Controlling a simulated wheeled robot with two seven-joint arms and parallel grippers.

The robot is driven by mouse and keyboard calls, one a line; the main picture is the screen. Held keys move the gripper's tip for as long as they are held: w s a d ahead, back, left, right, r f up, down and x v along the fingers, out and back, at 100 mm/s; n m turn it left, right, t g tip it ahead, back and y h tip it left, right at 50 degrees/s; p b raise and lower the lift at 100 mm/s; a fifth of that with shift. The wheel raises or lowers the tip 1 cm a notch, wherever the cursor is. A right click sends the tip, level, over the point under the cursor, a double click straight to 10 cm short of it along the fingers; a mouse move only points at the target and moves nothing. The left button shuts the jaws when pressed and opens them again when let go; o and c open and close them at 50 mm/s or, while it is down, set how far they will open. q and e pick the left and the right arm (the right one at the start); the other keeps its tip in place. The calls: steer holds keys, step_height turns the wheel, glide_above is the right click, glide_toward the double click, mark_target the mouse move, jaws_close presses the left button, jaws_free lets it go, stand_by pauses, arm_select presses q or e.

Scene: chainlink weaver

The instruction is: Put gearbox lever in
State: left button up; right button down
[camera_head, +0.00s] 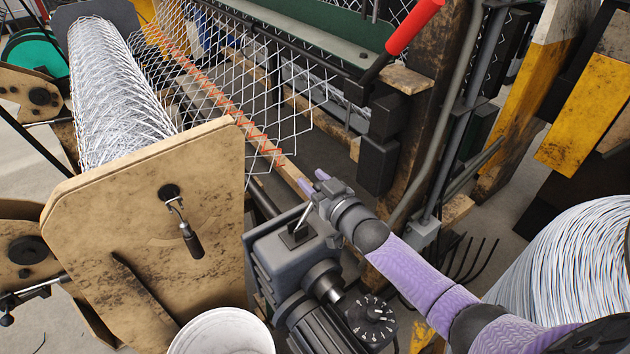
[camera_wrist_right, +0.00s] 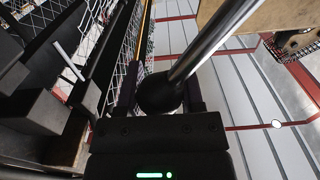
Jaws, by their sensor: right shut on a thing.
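The gearbox (camera_head: 287,250) is a dark grey box in the lower middle of the head view, with a motor and a dial on it. Its lever (camera_head: 302,217) is a short shiny rod that rises from a slot plate on top and leans towards my right gripper (camera_head: 313,182). In the right wrist view the lever's black ball knob (camera_wrist_right: 160,95) sits between the fingers, with its metal rod (camera_wrist_right: 212,42) running up to the right. My right gripper is shut on the knob. My left gripper is not in view.
A wooden end panel (camera_head: 150,225) with a crank handle stands left of the gearbox. A white bucket (camera_head: 222,335) is in front. A red-handled lever (camera_head: 412,28) rises behind. A wire coil (camera_head: 570,260) stands at right, and woven mesh (camera_head: 240,75) hangs behind.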

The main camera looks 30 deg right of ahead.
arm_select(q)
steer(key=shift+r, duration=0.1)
arm_select(e)
steer(key=shift+r, duration=0.1)
arm_select(q)
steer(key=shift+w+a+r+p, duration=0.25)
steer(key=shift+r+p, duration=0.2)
steer(key=shift+p, duration=0.15)
arm_select(e)
steer(key=s+a+n, duration=0.1)
steer(key=a+n, duration=1)
steer(key=n, duration=0.3)
steer(key=shift+s+a+f, duration=0.35)
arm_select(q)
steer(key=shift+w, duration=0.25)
